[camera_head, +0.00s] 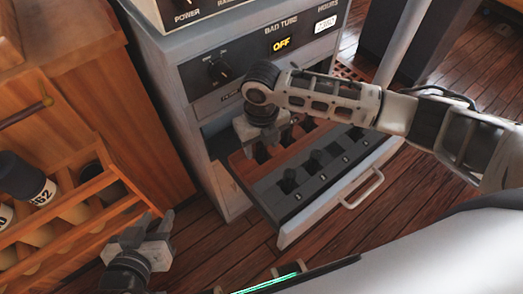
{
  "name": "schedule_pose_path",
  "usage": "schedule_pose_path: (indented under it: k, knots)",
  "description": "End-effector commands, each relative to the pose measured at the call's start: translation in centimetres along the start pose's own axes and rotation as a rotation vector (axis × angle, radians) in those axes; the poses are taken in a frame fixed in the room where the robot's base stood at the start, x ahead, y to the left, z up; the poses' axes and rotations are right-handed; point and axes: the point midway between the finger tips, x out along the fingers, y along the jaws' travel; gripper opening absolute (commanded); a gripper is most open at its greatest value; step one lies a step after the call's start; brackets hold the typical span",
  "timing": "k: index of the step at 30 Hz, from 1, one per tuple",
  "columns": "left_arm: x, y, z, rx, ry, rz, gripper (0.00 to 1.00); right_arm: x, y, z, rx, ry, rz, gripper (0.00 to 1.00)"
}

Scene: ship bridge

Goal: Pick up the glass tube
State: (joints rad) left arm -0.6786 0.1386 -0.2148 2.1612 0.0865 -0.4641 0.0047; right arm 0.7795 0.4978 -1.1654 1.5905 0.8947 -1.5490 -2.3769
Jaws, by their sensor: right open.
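I cannot make out a clear glass tube in the head view. A pulled-out drawer (287,238) of the grey cabinet holds a row of dark, numbered socket-like pieces (289,181) and a reddish-brown strip with dark openings behind them. My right gripper (264,146) is open and points down over the back left part of the drawer. Whatever lies between or just below its fingers is hidden. My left gripper (140,236) is open and empty, low at the left above the floor, away from the drawer.
The grey cabinet (160,70) has a "BAD TUBE" display (282,43) reading OFF, and a knob. The drawer handle (362,190) sticks out in front. A wooden rack (70,215) at left holds black-and-white cylinders (27,180). Wooden floor (225,262) lies between.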

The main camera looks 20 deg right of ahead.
Motion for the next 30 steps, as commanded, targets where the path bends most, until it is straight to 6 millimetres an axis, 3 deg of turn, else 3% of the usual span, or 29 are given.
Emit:
schedule_pose_path:
  k: [9,14,15,25,30]
  knots:
    - [0.0,0.0,0.2,-0.003,-0.004,0.000,0.36,0.7,0.0,0.0,-0.001,-0.001,0.000,0.52]
    - [-0.1,0.0,0.4,-0.005,-0.009,0.000,0.36,0.6,0.0,0.0,-0.001,-0.001,0.000,0.08]
    - [-0.1,0.0,0.5,-0.005,-0.010,0.000,0.36,0.6,0.0,0.0,-0.001,-0.001,0.000,0.04]
    - [-0.1,0.0,0.6,-0.006,-0.014,-0.001,0.36,0.4,0.0,0.0,-0.001,-0.002,0.000,0.04]
    - [-0.2,0.0,0.5,-0.004,-0.016,-0.002,0.36,-1.0,0.0,0.1,-0.001,-0.004,0.001,0.04]
